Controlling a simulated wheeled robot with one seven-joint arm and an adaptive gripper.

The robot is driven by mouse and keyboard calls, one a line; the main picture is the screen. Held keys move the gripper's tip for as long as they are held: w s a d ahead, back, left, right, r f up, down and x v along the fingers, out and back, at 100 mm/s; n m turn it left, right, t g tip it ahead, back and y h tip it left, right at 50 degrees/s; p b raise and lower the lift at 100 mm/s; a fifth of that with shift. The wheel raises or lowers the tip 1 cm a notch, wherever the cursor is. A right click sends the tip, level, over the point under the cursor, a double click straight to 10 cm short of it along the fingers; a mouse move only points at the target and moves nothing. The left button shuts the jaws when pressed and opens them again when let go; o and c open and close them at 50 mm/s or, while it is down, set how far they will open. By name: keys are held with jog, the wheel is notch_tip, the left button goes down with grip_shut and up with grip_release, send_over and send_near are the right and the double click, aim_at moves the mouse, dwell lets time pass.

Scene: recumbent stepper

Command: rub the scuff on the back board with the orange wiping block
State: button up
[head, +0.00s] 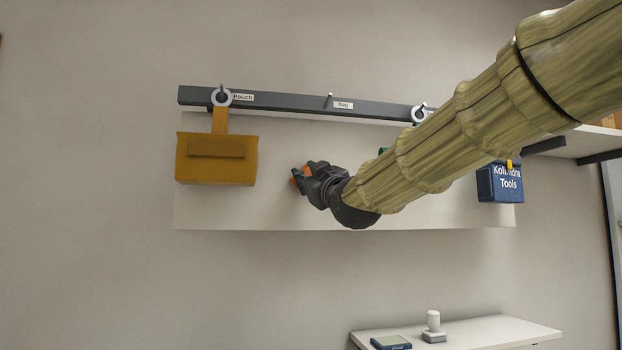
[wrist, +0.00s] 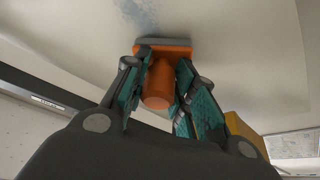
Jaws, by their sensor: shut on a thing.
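My gripper (head: 304,177) is in front of the white back board (head: 270,205), right of the mustard pouch. In the wrist view my gripper (wrist: 158,92) is shut on the orange wiping block (wrist: 158,84), with green-lined fingers on both sides of its round handle. The block's grey pad faces the board and is at or very near its surface; I cannot tell if it touches. The scuff (wrist: 140,13) is a blue-grey smudge on the board, just beyond the pad in the wrist view. In the head view a bit of the orange block (head: 296,177) shows; the scuff does not.
A dark rail (head: 290,101) with labelled hooks runs along the board's top. The mustard pouch (head: 215,170) hangs at left, a blue tools box (head: 500,184) at right. A shelf (head: 470,332) below holds a white-handled object (head: 433,325) and a dark flat item (head: 391,342).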

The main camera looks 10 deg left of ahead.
jog(key=s+d+p, duration=0.2)
jog(key=s+p, duration=0.1)
jog(key=s, duration=0.3)
jog(key=shift+s+p, duration=0.35)
jog(key=shift+d+r, duration=0.1)
dwell(0.5)
